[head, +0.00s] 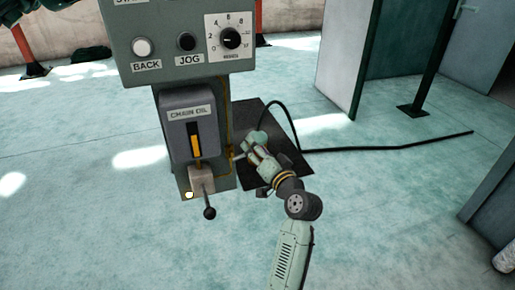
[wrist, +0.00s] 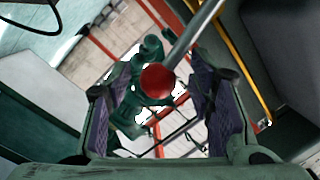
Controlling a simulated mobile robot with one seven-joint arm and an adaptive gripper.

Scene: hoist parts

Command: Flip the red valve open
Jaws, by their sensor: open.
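A red ball knob (wrist: 159,82) on the end of a grey metal rod (wrist: 193,38) shows in the wrist view; I take it as the red valve's handle. My gripper (wrist: 162,92) is open, with a finger on either side of the knob in that view. Gaps show between the knob and both fingers; I cannot tell the depth. In the head view my gripper (head: 253,145) is at the right side of the grey pedestal (head: 222,183), beside a short pale rod (head: 239,154). The red knob is hidden there.
A chain oil box (head: 192,128) and a lever with a black knob (head: 209,213) are on the pedestal's front, left of my gripper. A control panel (head: 184,42) overhangs above. A yellow line (head: 229,115) runs down the pedestal's edge. A black cable (head: 390,147) lies to the right.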

